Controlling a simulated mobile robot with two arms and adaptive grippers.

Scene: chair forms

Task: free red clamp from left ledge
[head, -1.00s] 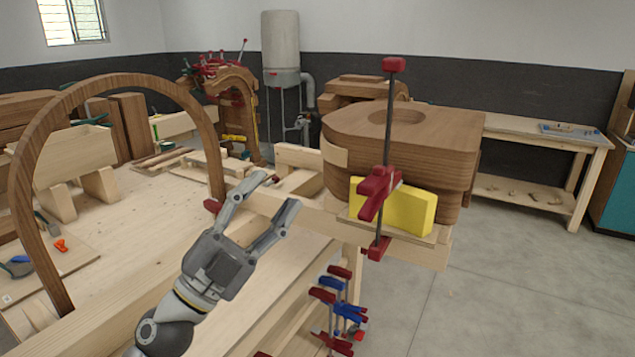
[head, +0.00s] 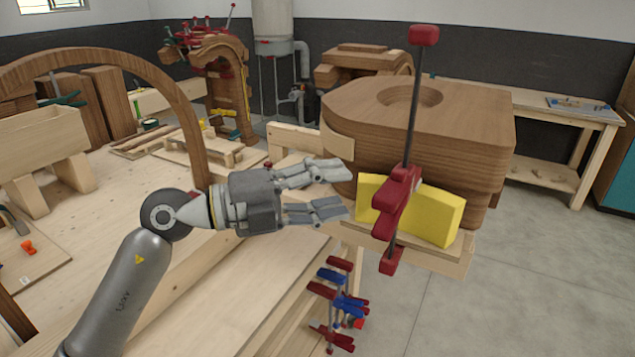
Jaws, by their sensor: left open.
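The red clamp (head: 398,203) stands upright at the near side of the wooden chair form (head: 440,135), with a dark bar, a red top end and a red lower jaw. Its red body lies in front of a yellow block (head: 437,212), which rests on a thin board on the pale ledge (head: 452,262). My left gripper (head: 346,190) is open and empty, to the left of the clamp. Its fingers point right toward the clamp and the yellow block, with a small gap to the clamp. My right gripper is not in view.
A workbench (head: 215,300) fills the left, with a wooden arch (head: 185,110) standing on it. Several red and blue clamps (head: 338,300) hang below the bench edge. Another bench (head: 540,120) stands along the back wall. The floor at right is clear.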

